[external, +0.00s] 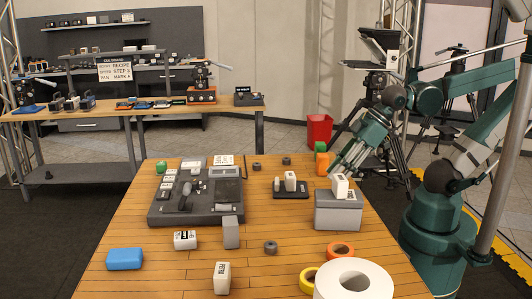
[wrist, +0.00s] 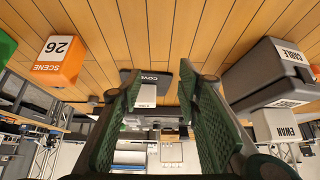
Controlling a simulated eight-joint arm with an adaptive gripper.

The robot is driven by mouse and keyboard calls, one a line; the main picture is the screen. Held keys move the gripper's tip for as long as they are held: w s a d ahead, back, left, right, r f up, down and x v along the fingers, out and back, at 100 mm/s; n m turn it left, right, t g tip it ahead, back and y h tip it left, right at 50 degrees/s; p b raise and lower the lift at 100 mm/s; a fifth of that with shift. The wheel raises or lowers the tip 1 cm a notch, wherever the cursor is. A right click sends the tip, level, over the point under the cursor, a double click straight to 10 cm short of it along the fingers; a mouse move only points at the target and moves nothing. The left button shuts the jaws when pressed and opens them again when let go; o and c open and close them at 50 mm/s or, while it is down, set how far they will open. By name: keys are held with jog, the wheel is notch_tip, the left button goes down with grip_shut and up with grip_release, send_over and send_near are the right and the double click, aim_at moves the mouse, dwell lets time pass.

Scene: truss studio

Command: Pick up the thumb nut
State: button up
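Several small dark grey round pieces lie on the wooden table; one (external: 271,247) is near the middle front, and two (external: 257,166) (external: 286,161) are near the far edge. Each could be the thumb nut; they are too small to tell apart. My gripper (external: 343,166) is over the right far side of the table, near the orange block (external: 321,164). In the wrist view my gripper (wrist: 160,85) is open, with its green padded fingers apart and nothing held between them. A dark piece with a white label (wrist: 148,85) shows beyond the fingers.
A grey box (external: 338,212) with a white block (external: 340,186) stands at the right. A dark equipment panel (external: 196,216) lies at the left. Bare wood lies around the middle nut.

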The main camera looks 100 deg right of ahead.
jog(key=shift+o, duration=0.5)
jog(key=shift+r, duration=0.1)
jog(key=shift+w+d+r+m+p, duration=0.4)
jog(key=shift+w+d+r+p, duration=0.1)
jog(key=shift+p, duration=0.2)
jog(key=w+d+r+m+g+p, duration=0.3)
jog(key=w+d+r+m+p, duration=0.2)
jog(key=w+d+m+p, duration=0.4)
jog(key=m+g+p, duration=0.4)
jog(key=m+p, duration=0.3)
jog(key=p, duration=0.5)
send_near(287, 158)
jog(key=shift+w+a, duration=0.2)
jog(key=shift+a, duration=0.55)
jog(key=shift+s+d+f+m+p, duration=0.1)
jog(key=shift+d+f+m+p, duration=0.55)
jog(key=shift+d+m, duration=0.2)
jog(key=shift+f, duration=0.15)
jog(key=shift+f, duration=1.1)
